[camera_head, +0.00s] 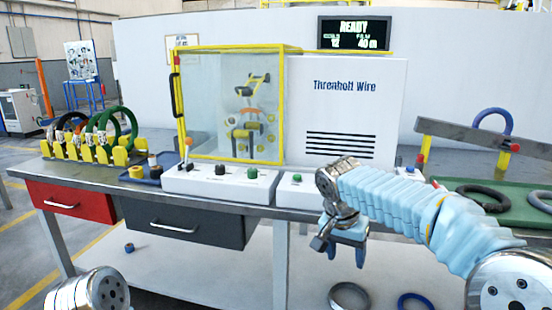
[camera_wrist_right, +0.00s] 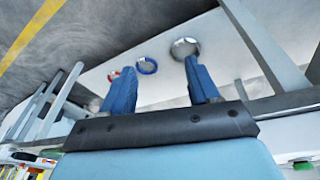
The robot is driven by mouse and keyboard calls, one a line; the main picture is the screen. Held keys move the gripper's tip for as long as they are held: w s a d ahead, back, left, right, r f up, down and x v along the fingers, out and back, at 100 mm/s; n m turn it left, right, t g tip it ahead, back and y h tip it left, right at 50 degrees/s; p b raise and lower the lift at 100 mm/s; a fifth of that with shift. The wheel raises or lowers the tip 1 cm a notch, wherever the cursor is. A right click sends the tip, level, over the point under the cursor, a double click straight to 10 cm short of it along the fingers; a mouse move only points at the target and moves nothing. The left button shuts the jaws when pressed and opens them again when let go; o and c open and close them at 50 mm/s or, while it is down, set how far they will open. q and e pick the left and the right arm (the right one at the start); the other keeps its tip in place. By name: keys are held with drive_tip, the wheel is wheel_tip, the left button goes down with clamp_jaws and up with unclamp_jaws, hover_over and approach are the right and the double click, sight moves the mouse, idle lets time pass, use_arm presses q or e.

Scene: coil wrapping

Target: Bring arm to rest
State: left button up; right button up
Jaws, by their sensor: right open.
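My right arm comes in from the right in the head view, in a light blue sleeve. My right gripper (camera_head: 345,254) points downward in front of the workbench's front edge. Its blue fingers are apart with nothing between them; they also show in the right wrist view (camera_wrist_right: 160,90). In the head view a rounded metal arm link of mine is at the bottom left, but my left gripper's fingers are out of frame.
The workbench (camera_head: 100,174) carries a yellow-framed machine (camera_head: 232,105), a control box (camera_head: 219,186), a coil rack (camera_head: 90,150) and a green tray (camera_head: 520,207) with coils. A metal ring (camera_head: 349,296) and blue ring (camera_head: 413,301) lie on the lower shelf.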

drive_tip(key=s+a+f+n+g+y, duration=0.1)
drive_tip(key=s+a+f+n+y, duration=0.15)
drive_tip(key=f, duration=1.25)
drive_tip(key=s+a+f+n+g+y, duration=0.1)
drive_tip(key=s+a+f+n+y, duration=0.15)
drive_tip(key=f, duration=1.15)
drive_tip(key=s+f+y, duration=0.1)
drive_tip(key=s+f, duration=1.3)
drive_tip(key=s, duration=0.5)
drive_tip(key=shift+t, duration=0.4)
drive_tip(key=shift+d, duration=0.1)
